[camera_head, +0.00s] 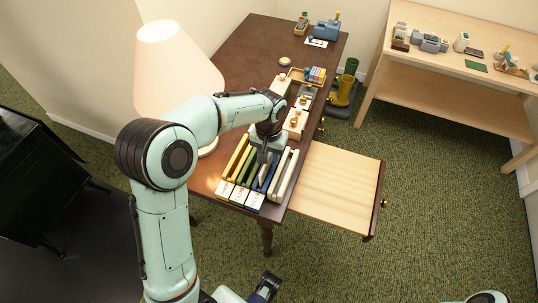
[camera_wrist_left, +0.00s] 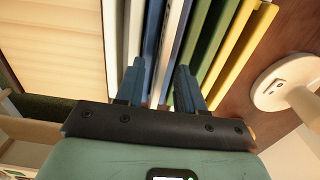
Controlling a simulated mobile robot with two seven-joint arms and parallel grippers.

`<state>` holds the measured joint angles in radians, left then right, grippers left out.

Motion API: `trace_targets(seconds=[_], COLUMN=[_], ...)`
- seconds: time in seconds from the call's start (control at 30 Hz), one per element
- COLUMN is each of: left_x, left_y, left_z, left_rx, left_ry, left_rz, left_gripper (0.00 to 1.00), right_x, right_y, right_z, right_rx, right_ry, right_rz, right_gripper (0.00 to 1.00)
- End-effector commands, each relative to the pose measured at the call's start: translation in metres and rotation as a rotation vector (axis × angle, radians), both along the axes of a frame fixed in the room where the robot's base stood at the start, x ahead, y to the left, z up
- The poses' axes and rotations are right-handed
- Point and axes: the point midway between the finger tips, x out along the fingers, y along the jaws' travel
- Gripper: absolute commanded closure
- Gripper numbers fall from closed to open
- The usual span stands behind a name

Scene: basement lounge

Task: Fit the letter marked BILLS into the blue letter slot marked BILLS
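A letter sorter with yellow (camera_head: 236,158), green, blue (camera_head: 272,178) and white (camera_head: 287,172) slots stands at the desk's near right corner. White label cards (camera_head: 254,200) stand at its front; their print is too small to read. My left gripper (camera_head: 266,153) is low over the blue slot. In the left wrist view its two fingers (camera_wrist_left: 160,88) are apart, with a thin white strip (camera_wrist_left: 166,62) running between them among blue dividers (camera_wrist_left: 152,35). I cannot tell whether this strip is the BILLS letter. A dark gripper-like part (camera_head: 266,287) of mine shows at the bottom edge.
An open, empty wooden drawer (camera_head: 335,183) sticks out right of the sorter. A lamp (camera_head: 170,70) stands left of it. Boxes with small items (camera_head: 296,122) lie behind.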

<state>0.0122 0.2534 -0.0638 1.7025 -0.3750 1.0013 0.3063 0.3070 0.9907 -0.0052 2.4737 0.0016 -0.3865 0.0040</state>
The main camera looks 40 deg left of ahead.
Motion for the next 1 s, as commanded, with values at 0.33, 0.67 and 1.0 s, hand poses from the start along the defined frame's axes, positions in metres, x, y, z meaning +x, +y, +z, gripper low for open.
trace_targets(seconds=[0.33,0.67,1.0], left_x=[0.001,0.0,0.0], left_y=[0.0,-0.001,0.0], left_z=[0.075,0.113,0.114], left_rx=[-0.001,-0.001,-0.001], left_ry=[-0.006,-0.001,-0.001], left_rz=[0.001,-0.001,-0.001], left_gripper=[0.62,0.62,0.62], right_x=[0.003,0.004,0.004], right_y=[0.0,0.0,0.0], right_z=[0.011,0.017,0.017], right_rx=[0.0,0.0,0.0], right_ry=[-0.002,-0.004,-0.005], right_rz=[0.0,0.0,0.001], right_gripper=[0.57,0.57,0.57])
